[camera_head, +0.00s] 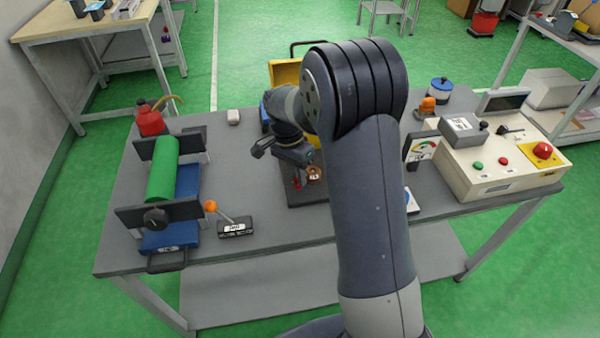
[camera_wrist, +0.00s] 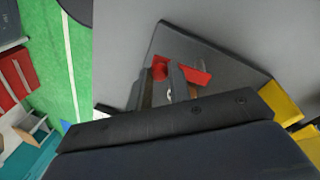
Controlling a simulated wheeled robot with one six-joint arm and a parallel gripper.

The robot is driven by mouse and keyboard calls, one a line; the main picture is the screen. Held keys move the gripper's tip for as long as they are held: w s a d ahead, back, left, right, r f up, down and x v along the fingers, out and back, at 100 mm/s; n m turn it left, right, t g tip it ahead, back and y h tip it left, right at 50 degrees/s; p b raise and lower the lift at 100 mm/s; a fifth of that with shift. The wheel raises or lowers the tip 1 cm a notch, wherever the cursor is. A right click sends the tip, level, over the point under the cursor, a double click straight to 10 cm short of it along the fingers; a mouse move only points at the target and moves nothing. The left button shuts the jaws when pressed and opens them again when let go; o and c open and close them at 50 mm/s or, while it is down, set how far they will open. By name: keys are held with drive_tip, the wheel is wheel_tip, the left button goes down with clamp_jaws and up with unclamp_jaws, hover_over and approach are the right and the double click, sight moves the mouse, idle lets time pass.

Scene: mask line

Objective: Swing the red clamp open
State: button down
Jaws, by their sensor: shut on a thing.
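The red clamp (camera_wrist: 192,73) shows in the wrist view as a red arm with a round red end, on a dark grey base plate (camera_wrist: 222,72). In the head view the clamp (camera_head: 297,183) is a small red patch beside a copper-coloured part (camera_head: 315,174), on the dark plate (camera_head: 305,197). My gripper (camera_head: 296,168) is low over the plate, at the clamp. In the wrist view my gripper (camera_wrist: 172,88) has its fingers at the red arm, shut on it. The gripper body hides much of the clamp.
A green roller (camera_head: 162,170) in a dark frame stands on the left of the grey table (camera_head: 262,222), near a red can (camera_head: 150,122). A small orange-knobbed lever (camera_head: 211,206) is left of the plate. A cream control box (camera_head: 500,165) is at right. A yellow bin (camera_head: 285,72) stands behind.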

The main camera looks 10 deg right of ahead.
drive_tip(key=shift+a+m, duration=0.2)
drive_tip(key=shift+m, duration=0.3)
drive_tip(key=c, duration=1.3)
unclamp_jaws()
wheel_tip(320, 180, up, 11)
drive_tip(key=w+a, duration=0.1)
drive_tip(key=shift+w+f, duration=0.15)
drive_tip(key=shift+w, duration=0.2)
drive_tip(key=shift+f, duration=0.1)
drive_tip(key=f, duration=0.3)
drive_tip(key=s+f, duration=0.1)
drive_tip(key=f, duration=0.3)
drive_tip(key=d+f, duration=0.1)
drive_tip(key=f, duration=0.2)
drive_tip(key=shift+s+f, duration=0.25)
drive_tip(key=shift+s, duration=0.15)
